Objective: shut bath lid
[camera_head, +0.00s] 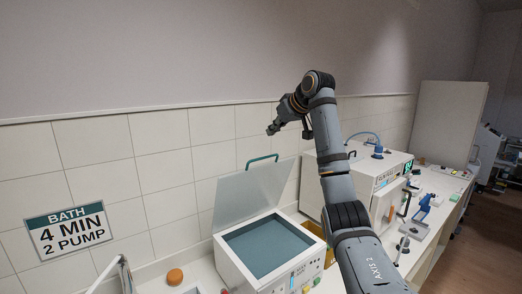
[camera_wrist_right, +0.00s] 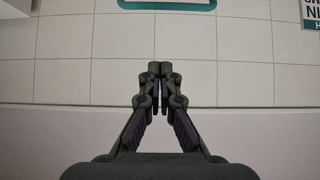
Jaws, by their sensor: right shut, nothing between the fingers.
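The bath (camera_head: 270,248) is a white box with a dark teal liquid surface, at the bottom middle of the head view. Its translucent grey lid (camera_head: 250,193) stands open, tilted up at the back. A teal handle (camera_head: 262,160) is on the lid's upper edge. Part of this handle also shows at the top of the right wrist view (camera_wrist_right: 167,4). My right gripper (camera_head: 271,130) is raised in front of the tiled wall, above the handle and apart from it. Its fingertips (camera_wrist_right: 160,72) are together and empty. My left gripper is not in view.
A sign (camera_head: 68,230) reading "BATH 4 MIN 2 PUMP" is on the wall at left. An orange knob-like object (camera_head: 175,276) is on the counter left of the bath. A white machine (camera_head: 375,180) stands right of the bath, with a blue tool (camera_head: 424,207) beyond it.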

